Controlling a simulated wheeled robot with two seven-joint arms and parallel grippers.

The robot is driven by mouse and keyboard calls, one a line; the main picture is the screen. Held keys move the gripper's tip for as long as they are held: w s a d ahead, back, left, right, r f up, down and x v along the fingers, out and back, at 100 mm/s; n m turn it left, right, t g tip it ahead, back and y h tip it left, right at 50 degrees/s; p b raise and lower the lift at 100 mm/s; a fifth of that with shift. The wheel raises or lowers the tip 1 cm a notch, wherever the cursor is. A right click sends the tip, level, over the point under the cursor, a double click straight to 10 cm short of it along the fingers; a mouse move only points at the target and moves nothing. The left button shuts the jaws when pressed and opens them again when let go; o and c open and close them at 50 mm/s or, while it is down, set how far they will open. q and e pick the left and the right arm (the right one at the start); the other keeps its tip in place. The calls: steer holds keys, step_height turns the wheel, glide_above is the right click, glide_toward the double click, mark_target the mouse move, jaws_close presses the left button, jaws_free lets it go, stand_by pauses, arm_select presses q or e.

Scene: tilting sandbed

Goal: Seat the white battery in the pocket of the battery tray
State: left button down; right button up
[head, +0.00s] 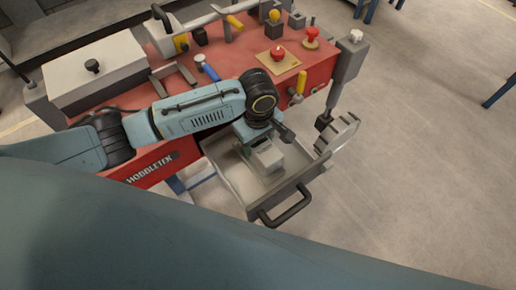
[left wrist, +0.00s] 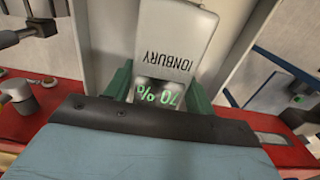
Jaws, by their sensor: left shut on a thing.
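The white battery (left wrist: 177,40), marked IONBURY with a green 70% display, is between the green fingers of my left gripper (left wrist: 160,92) in the left wrist view. The gripper is shut on it. In the head view my left gripper (head: 257,140) points down into the grey battery tray (head: 232,172), which is pulled out from the red bench. A pale block (head: 267,158), seemingly the battery, shows below the gripper, inside the tray walls. I cannot tell whether it touches the tray floor. The pocket is not clearly visible. My right gripper is not in view.
The tray has a black handle (head: 286,206) in front. A metal wheel (head: 338,133) stands at its right. Floor at the right is clear.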

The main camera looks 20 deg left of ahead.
mark_target(258, 149)
arm_select(q)
step_height(258, 149, down, 3)
steer(key=shift+b, duration=0.45)
steer(key=shift+w, duration=0.1)
steer(key=shift+f, duration=0.1)
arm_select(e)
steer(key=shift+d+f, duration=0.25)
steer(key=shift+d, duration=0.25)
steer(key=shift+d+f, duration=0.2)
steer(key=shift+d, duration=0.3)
arm_select(q)
steer(key=shift+f, duration=0.1)
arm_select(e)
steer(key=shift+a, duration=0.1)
arm_select(q)
steer(key=c, duration=0.5)
jaws_free()
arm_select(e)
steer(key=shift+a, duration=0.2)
arm_select(q)
step_height(258, 149, up, 12)
steer(key=p, duration=0.3)
steer(key=shift+f, duration=0.25)
steer(key=shift+r, duration=0.35)
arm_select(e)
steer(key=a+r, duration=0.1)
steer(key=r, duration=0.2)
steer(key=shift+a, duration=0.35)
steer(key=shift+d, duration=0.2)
